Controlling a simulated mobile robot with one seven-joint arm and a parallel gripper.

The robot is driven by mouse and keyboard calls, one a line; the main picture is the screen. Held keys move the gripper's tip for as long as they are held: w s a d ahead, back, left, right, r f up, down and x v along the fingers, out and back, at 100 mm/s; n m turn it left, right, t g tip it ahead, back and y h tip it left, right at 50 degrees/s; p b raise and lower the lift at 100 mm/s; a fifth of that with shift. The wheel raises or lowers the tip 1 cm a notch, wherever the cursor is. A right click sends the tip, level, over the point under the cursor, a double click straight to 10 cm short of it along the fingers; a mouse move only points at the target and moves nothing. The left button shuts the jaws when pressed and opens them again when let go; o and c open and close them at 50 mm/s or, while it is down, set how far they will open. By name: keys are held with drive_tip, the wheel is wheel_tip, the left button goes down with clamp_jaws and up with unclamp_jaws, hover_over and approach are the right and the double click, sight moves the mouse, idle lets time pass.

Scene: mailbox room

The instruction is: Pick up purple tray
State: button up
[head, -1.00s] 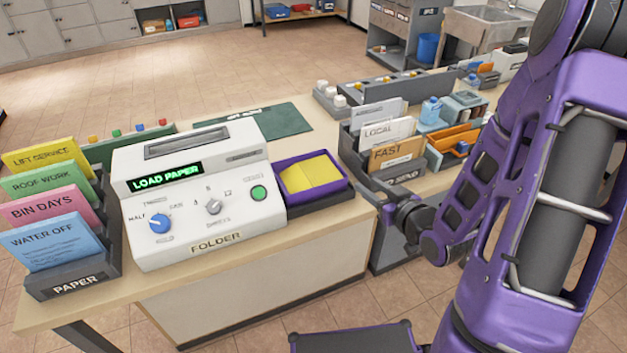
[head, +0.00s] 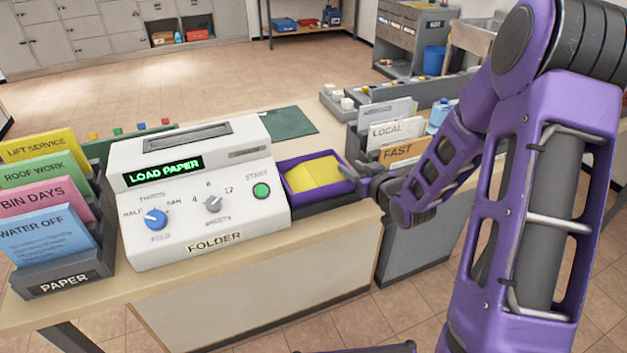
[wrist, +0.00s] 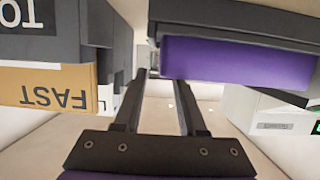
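The purple tray (head: 300,194) sits in a dark holder at the right side of the white folder machine and has yellow paper (head: 320,173) in it. In the wrist view, which is upside down, the tray's purple side (wrist: 240,62) shows at the upper right. My gripper (head: 360,172) is beside the tray's right end in the head view, partly hidden by my own wrist. In the wrist view my gripper (wrist: 160,82) has its two fingers apart with nothing seen held between them. I cannot tell whether a finger touches the tray.
The folder machine (head: 205,215) stands left of the tray, its display reading LOAD PAPER. A grey sorter with LOCAL and FAST cards (head: 398,150) stands close on the right. A paper rack (head: 65,270) is at far left. A green mat (head: 288,123) lies behind.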

sight(344, 163)
drive_tip(key=x, duration=0.5)
clamp_jaws()
idle(1.4)
